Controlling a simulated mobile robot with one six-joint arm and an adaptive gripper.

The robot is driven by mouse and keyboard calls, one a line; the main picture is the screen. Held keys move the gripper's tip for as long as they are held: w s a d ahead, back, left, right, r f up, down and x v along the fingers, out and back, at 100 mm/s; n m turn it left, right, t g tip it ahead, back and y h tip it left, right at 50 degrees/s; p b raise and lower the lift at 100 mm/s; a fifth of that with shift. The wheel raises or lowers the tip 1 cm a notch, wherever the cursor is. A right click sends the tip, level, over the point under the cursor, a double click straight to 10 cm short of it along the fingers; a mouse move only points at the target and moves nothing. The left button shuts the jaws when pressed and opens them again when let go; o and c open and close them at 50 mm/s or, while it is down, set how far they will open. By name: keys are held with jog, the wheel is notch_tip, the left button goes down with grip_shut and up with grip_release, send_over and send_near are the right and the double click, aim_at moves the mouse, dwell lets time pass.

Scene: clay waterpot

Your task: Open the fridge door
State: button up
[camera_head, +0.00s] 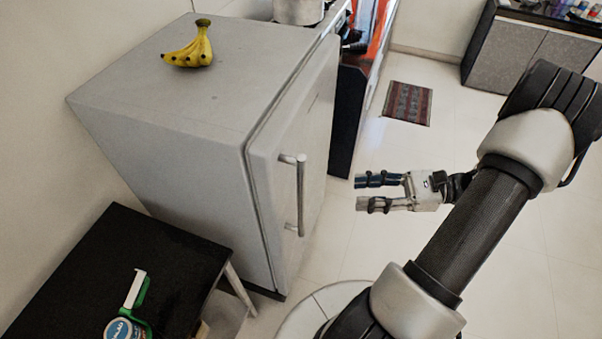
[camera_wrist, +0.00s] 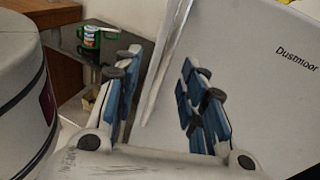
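The light grey fridge (camera_head: 190,100) stands at the left of the head view. Its door (camera_head: 318,110) looks shut, flush with the body. A vertical metal bar handle (camera_head: 300,195) stands out from the door near the edge closest to the camera. My gripper (camera_head: 358,192) is to the right of the handle, apart from it, with its two fingers spread and pointing toward it. In the wrist view, my gripper (camera_wrist: 162,58) is open and empty. The pale door face (camera_wrist: 260,85) bears the word "Dustmoor". A pale slanted strip shows between the fingers; I cannot tell whether it is handle or door edge.
Bananas (camera_head: 190,50) lie on the fridge top. A black low table (camera_head: 175,265) with a green-and-white item (camera_head: 130,310) stands beside the fridge at lower left. A dark cabinet (camera_head: 345,115) stands beyond the fridge. The tiled floor (camera_head: 420,150) by the door is clear except for a small rug (camera_head: 408,103).

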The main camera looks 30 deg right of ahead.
aim_at(301, 184)
jog(key=w+a, duration=0.3)
jog(key=w+a+m+t+b, duration=0.1)
jog(key=w+a, duration=0.2)
jog(key=a, duration=0.1)
jog(key=w+a+m+t+b, duration=0.1)
jog(key=w+a, duration=0.3)
jog(key=shift+w+f, duration=0.1)
jog(key=shift+f, duration=0.25)
jog(key=shift+c, duration=0.2)
grip_shut()
dwell(0.5)
